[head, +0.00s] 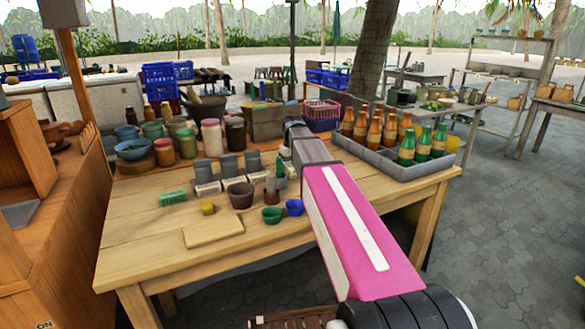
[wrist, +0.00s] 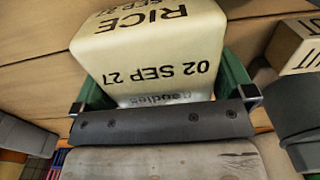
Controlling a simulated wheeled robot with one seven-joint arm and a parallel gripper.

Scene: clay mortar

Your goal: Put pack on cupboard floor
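The pack is a cream block marked RICE and 02 SEP 27 (wrist: 150,50), close up in the wrist view. My gripper (wrist: 165,98) has its green fingers on either side of it; I cannot tell whether they press on it. In the head view my pink arm reaches over the table, and its end hides the fingers. Several small pale packs (head: 205,189) stand in a row on the table there; I cannot tell which is the rice one.
In the wrist view another pack (wrist: 298,45) sits close at right. The table's front left is bare.

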